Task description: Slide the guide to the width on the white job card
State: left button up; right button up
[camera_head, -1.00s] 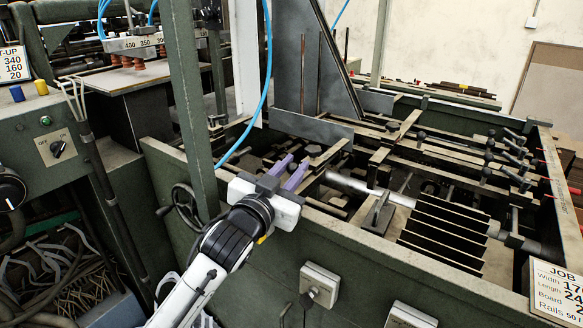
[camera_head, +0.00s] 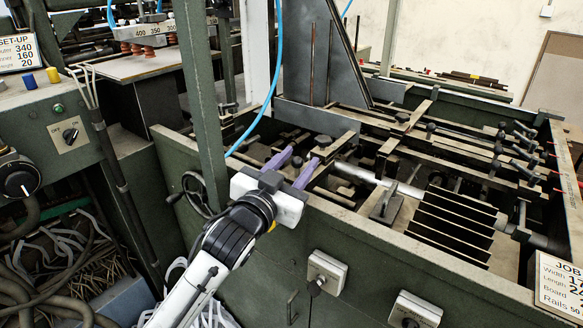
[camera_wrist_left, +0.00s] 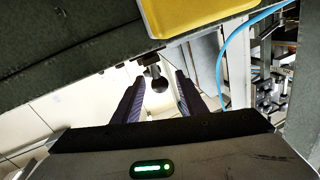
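The white job card (camera_head: 562,284) is at the right edge of the head view, cut off by the frame. It reads Width 17-something, the last part cut off. My left gripper (camera_head: 302,160) is over the near wall of the feeder bed, with its purple fingers apart. In the left wrist view its fingers (camera_wrist_left: 157,95) also stand apart, with a dark round knob (camera_wrist_left: 157,82) appearing between them; I cannot tell whether they touch it. Several dark-knobbed bars and plates lie in the bed; which is the guide is not clear. My right gripper is not in view.
The green feeder wall (camera_head: 400,255) runs along the front, with a handwheel (camera_head: 196,194) at its left. A tall green post (camera_head: 203,100) stands left of my gripper, with a blue hose beside it. A set-up card (camera_head: 18,53) is at far left.

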pick_arm(q)
jog(key=v, duration=1)
jog(key=shift+b, duration=0.35)
jog(key=shift+s, duration=0.1)
